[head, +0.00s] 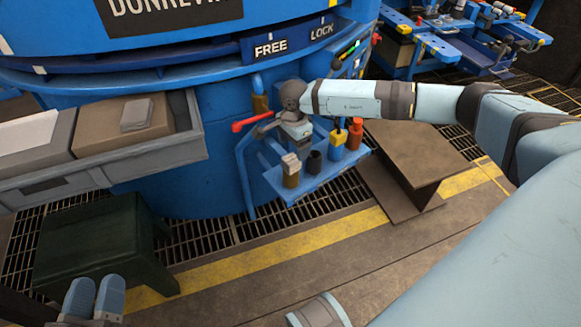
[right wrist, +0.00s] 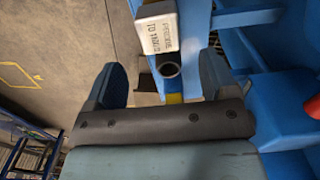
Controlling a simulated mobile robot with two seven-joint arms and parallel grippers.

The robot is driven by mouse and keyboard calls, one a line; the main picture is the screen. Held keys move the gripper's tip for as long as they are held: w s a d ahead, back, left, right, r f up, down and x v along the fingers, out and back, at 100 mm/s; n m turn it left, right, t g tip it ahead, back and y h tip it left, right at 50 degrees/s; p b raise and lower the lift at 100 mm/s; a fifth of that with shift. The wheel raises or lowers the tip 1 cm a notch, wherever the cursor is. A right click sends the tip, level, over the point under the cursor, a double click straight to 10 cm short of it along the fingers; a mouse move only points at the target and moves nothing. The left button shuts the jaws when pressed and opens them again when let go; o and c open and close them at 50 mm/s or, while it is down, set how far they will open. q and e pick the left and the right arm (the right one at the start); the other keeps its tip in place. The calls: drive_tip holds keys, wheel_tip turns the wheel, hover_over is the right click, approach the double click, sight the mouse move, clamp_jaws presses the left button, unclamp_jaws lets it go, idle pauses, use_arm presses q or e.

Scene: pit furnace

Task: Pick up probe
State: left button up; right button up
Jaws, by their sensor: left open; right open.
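No object is labelled as the probe, and I cannot tell for sure which one it is. A blue shelf (head: 312,187) on the furnace holds a white-topped brown piece (head: 291,170), a dark open cup (head: 314,161), a blue-and-yellow piece (head: 337,141) and an orange bottle (head: 355,134). In the right wrist view, a white lettered block (right wrist: 158,33) and a dark round opening (right wrist: 169,69) lie beyond the fingertips. My right gripper (right wrist: 168,85) is open and empty, above the shelf. My left gripper (head: 95,295) is open and empty at the lower left.
A red-handled lever (head: 251,122) sticks out beside my right gripper. A grey tray (head: 150,150) with boxes juts out at left, above a dark green stool (head: 105,240). A brown metal beam (head: 420,150) stands right of the shelf.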

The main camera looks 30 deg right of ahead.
sight(291, 159)
drive_tip(key=f+b, duration=0.1)
drive_tip(key=f, duration=0.3)
drive_tip(key=a+f+b, duration=0.1)
drive_tip(key=shift+f+b, duration=0.3)
drive_tip(key=shift+f, duration=0.1)
use_arm(q)
drive_tip(key=shift+g, duration=0.7)
wheel_tip(291, 159, down, 4)
drive_tip(key=shift+d, duration=0.15)
use_arm(e)
drive_tip(key=c, duration=1.1)
drive_tip(key=shift+r, duration=0.1)
